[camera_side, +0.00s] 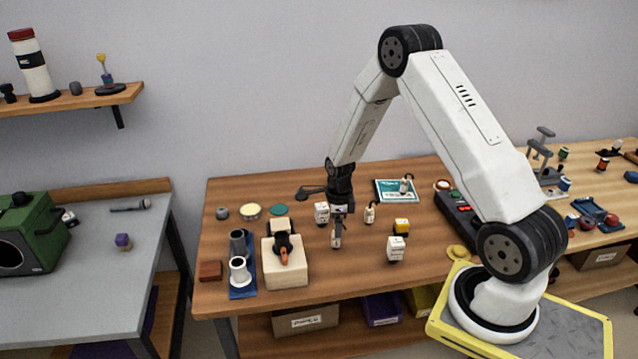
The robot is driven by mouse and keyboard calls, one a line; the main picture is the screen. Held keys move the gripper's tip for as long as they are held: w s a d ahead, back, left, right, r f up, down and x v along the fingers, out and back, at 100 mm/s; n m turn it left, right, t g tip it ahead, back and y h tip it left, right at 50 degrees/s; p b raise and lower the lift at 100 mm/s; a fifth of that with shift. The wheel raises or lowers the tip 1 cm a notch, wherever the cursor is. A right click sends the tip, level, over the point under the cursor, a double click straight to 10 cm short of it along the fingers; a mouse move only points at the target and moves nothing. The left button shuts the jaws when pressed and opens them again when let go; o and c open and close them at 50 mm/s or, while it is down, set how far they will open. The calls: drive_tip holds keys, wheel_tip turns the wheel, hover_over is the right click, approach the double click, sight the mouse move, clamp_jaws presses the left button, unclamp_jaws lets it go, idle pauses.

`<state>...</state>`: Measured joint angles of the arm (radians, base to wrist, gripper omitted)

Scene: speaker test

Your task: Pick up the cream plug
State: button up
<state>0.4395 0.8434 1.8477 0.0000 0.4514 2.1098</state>
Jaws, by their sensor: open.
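Several small cream pieces with dark parts are on the wooden bench, and I cannot tell for sure which is the cream plug. One small cream piece (336,240) is directly below my gripper (338,218). Another small upright cream piece with a dark top (370,214) stands just right of the gripper. A cream block (321,214) stands close on the gripper's left. My gripper is open and points down, low over the bench. The fingertips are small and dark here, and I cannot tell whether they touch the piece below.
The wooden bench (340,285) is clear in front. A cream box with an orange-and-black part (285,268) and a blue tray (243,292) with cups are at left. A cream block (396,249) and yellow block (401,226) are at right. A teal board (385,190) lies behind.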

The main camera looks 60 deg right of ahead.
sight(336, 240)
drive_tip(key=shift+f, duration=0.3)
drive_tip(key=shift+w+f, duration=0.15)
drive_tip(key=shift+f, duration=2.35)
clamp_jaws()
